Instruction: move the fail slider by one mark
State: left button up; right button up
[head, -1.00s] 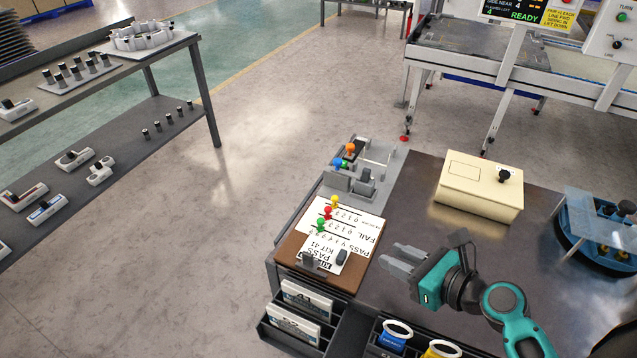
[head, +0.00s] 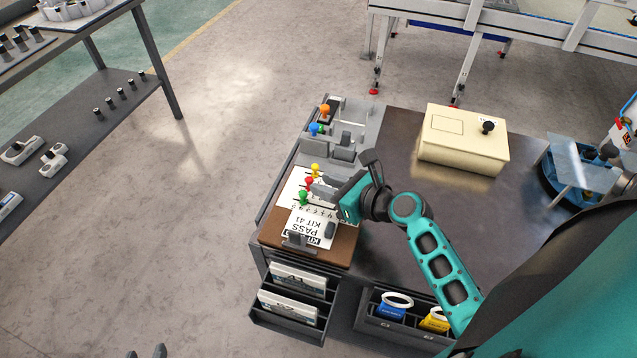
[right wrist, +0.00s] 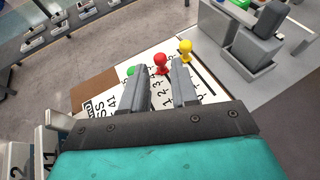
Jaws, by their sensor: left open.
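The score board (head: 345,247) lies on the near left of the dark table, with a white printed sheet (head: 313,228) on it. Three coloured knobs stand along its left side: yellow (head: 315,169), red (head: 309,182) and green (head: 303,197). The red one lines up with the FAIL row. My right gripper (head: 318,188) is over the sheet with its fingers pointing at the red knob. In the right wrist view the fingers are apart, with the red knob (right wrist: 161,62) showing between and beyond their tips. My left gripper (head: 146,352) shows only two dark fingertips, apart, at the bottom edge.
A grey fixture (head: 345,140) with orange and blue knobs stands just beyond the board. A cream box (head: 463,140) and a blue round fixture (head: 580,170) stand farther right. Open drawers (head: 290,300) with kit cards are below the board. The table middle is clear.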

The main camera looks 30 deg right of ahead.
jog(key=shift+x, duration=1.35)
jog(key=shift+c, duration=0.3)
jog(key=shift+r, duration=0.1)
grip_shut()
